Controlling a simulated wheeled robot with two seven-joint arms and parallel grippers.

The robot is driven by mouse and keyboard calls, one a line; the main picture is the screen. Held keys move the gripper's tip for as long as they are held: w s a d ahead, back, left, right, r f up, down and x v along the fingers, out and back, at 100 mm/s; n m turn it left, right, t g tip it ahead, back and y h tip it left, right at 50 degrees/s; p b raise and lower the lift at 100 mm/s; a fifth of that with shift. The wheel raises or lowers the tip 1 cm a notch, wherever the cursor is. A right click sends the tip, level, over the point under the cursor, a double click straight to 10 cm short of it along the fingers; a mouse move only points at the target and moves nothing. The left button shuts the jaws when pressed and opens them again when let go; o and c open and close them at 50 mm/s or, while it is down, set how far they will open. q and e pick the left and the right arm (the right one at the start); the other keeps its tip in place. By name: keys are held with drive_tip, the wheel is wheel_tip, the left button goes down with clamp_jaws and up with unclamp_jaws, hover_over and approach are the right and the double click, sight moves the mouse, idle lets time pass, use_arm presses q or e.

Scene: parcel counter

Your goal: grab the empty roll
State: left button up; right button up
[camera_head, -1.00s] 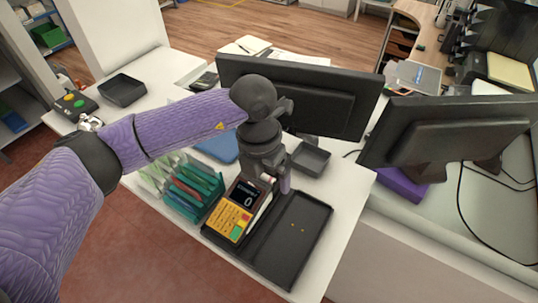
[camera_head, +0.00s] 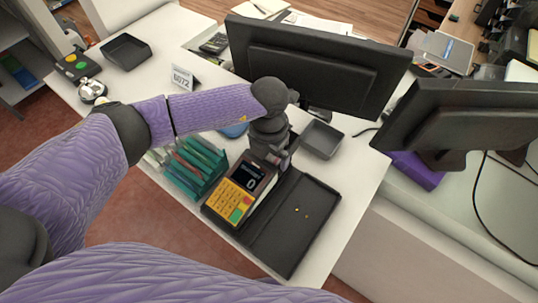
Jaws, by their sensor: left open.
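My left gripper (camera_head: 274,160) points down over the back edge of the payment terminal (camera_head: 240,192), at the top of the black tray. Its fingers are open but small and partly hidden by the wrist. I cannot make out the empty roll clearly; it may be hidden by the gripper or terminal. The terminal has yellow keys and a dark display showing 0. My right gripper is not in view.
The open black tray (camera_head: 300,238) holds small gold specks. A green file holder (camera_head: 193,168) stands left of the terminal. A small dark tray (camera_head: 321,139) lies behind right. Monitors (camera_head: 315,68) block the back. A number sign (camera_head: 183,78) stands behind my left forearm.

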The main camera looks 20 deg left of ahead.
use_arm(q)
drive_tip(key=shift+f, duration=0.1)
clamp_jaws()
idle(0.3)
